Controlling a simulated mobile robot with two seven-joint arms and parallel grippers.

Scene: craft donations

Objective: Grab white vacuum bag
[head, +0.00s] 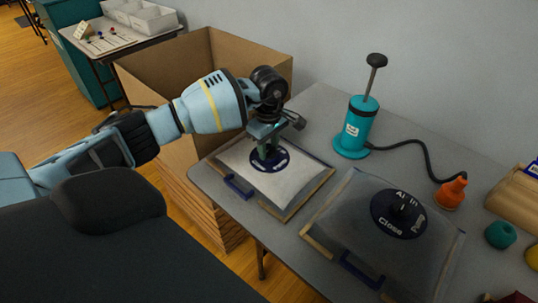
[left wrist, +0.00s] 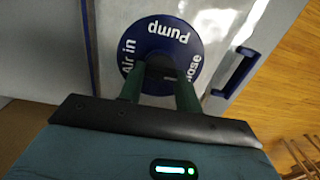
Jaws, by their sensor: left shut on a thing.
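The white vacuum bag (head: 286,188) lies flat on the grey table (head: 321,104), near its left edge, with tan edge strips, a blue clip and a round dark blue valve. My left gripper (head: 268,152) comes down on the valve from above. In the left wrist view, my left gripper (left wrist: 160,85) is shut on the raised middle of the valve (left wrist: 160,37), which has "Pump" and "Air in" lettering. The bag (left wrist: 107,30) shows around the valve there. My right gripper is in neither view.
A dark grey vacuum bag (head: 345,217) with its own valve lies to the right. A teal hand pump (head: 355,128) stands behind, its hose running to an orange nozzle (head: 451,191). A teal yarn ball (head: 500,235) sits at the right. A large open cardboard box (head: 150,75) stands left of the table.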

